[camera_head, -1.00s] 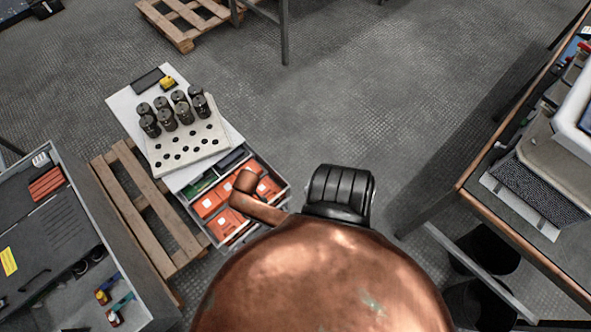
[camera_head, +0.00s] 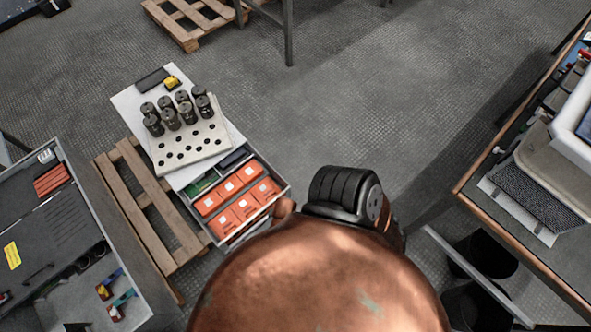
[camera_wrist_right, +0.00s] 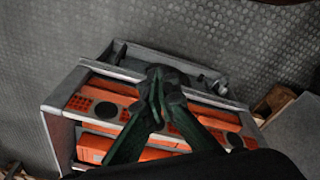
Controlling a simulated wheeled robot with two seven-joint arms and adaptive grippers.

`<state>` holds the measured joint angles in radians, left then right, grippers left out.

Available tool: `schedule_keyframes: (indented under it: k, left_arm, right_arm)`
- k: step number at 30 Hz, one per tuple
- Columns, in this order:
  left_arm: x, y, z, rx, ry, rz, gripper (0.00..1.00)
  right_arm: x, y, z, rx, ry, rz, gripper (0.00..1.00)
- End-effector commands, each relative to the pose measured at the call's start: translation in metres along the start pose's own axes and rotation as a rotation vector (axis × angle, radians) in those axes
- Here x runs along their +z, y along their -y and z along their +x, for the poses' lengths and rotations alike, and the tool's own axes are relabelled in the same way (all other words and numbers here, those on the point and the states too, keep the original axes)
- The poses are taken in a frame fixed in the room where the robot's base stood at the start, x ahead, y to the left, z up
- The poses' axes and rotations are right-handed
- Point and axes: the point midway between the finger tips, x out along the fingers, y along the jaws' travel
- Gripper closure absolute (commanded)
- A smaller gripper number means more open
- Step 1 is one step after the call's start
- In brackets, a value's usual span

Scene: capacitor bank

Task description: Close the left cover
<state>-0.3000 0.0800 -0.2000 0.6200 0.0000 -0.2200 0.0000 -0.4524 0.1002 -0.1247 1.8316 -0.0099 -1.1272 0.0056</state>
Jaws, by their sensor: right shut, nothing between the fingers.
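In the right wrist view my right gripper (camera_wrist_right: 163,78) is shut, with its dark fingers together and nothing between them. The fingers overlap the middle of a grey-framed box (camera_wrist_right: 57,92) holding orange units (camera_wrist_right: 93,148); I cannot tell whether they touch it. In the head view a grey-edged drawer with orange boxes (camera_head: 240,208) lies under the white tabletop; it may be the same box. No part shows clearly as the left cover. My left gripper is in neither view. The right gripper is not visible in the head view.
The white table (camera_head: 128,100) bears a perforated block (camera_head: 185,152) with several black cylinders. A wooden pallet (camera_head: 150,205) lies left of the drawer. A grey cabinet (camera_head: 60,230) stands at far left, a wood-edged workbench (camera_head: 520,255) at right. The middle floor is clear.

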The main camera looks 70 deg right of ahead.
Motion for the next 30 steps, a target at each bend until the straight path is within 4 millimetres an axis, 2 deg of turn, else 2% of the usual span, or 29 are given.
schedule_keyframes:
  k: [1,12,18,24,30]
  left_arm:
    - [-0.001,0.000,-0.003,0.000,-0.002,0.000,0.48]
    - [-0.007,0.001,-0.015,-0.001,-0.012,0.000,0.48]
    - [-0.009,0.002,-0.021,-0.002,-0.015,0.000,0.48]
    - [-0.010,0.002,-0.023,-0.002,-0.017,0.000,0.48]
    - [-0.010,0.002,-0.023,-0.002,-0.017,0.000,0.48]
  right_arm:
    - [0.008,0.003,0.004,-0.006,0.007,-0.006,1.00]
    - [0.050,0.018,0.058,-0.026,0.030,-0.028,1.00]
    - [0.072,0.022,0.081,-0.031,0.041,-0.036,1.00]
    - [0.084,0.024,0.092,-0.034,0.044,-0.040,1.00]
    - [0.087,0.025,0.095,-0.035,0.046,-0.041,1.00]
